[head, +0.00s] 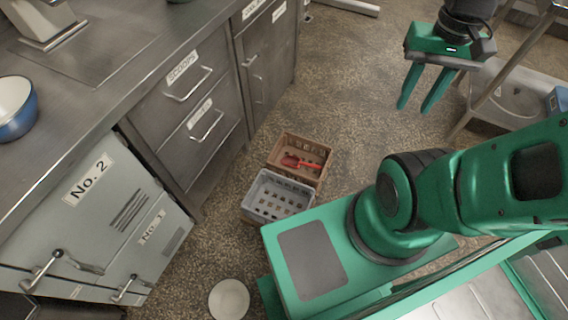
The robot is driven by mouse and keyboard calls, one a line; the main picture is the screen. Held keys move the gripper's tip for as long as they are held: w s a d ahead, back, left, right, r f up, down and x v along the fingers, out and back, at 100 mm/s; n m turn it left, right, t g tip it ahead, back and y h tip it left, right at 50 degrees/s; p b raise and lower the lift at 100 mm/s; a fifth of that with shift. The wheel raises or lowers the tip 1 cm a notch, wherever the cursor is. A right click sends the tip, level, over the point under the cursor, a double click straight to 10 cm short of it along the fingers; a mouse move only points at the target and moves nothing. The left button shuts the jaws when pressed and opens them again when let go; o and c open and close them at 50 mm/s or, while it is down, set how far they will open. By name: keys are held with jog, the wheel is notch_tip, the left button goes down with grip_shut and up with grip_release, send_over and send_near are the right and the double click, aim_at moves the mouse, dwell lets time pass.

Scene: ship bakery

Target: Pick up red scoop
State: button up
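The red scoop (299,162) lies inside a brown crate (325,177) on the floor, near the middle of the head view. Its bowl is at the left and its handle points right. My gripper (415,106) is in the upper right of the view, to the right of the crate and well apart from it. Its two green fingers point down, are spread apart and hold nothing.
A grey crate (262,188), seemingly empty, stands in front of the brown one. Steel cabinets with drawers (190,100) line the left. A white bowl (229,299) is on the floor. A metal rack with a sink-like basin (520,99) stands right. Speckled floor between is clear.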

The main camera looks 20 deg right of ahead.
jog(key=shift+s+d, duration=0.1)
jog(key=shift+d, duration=0.2)
jog(key=shift+o, duration=0.9)
jog(key=w+d+f+n, duration=0.3)
jog(key=w, duration=0.6)
jog(key=w+d+f+n, duration=0.2)
jog(key=w+d+f, duration=0.15)
jog(key=w, duration=0.55)
jog(key=w+d+f+n+t, duration=0.1)
jog(key=w+f+n, duration=0.2)
jog(key=w+f, duration=0.55)
jog(key=w+d+f+n+t, duration=0.1)
jog(key=w+f+n, duration=0.1)
jog(key=w+f, duration=0.65)
jog(key=n+t+y, duration=0.2)
jog(key=n+t, duration=0.1)
jog(key=n, duration=0.4)
send_near(309, 164)
jog(key=x, duration=0.5)
jog(key=shift+a+f, duration=0.35)
jog(key=shift+a, duration=0.05)
jog(key=shift+d+x, duration=0.15)
jog(key=shift+x, duration=0.8)
jog(key=shift+d+x, duration=0.2)
jog(key=shift+x, duration=1.65)
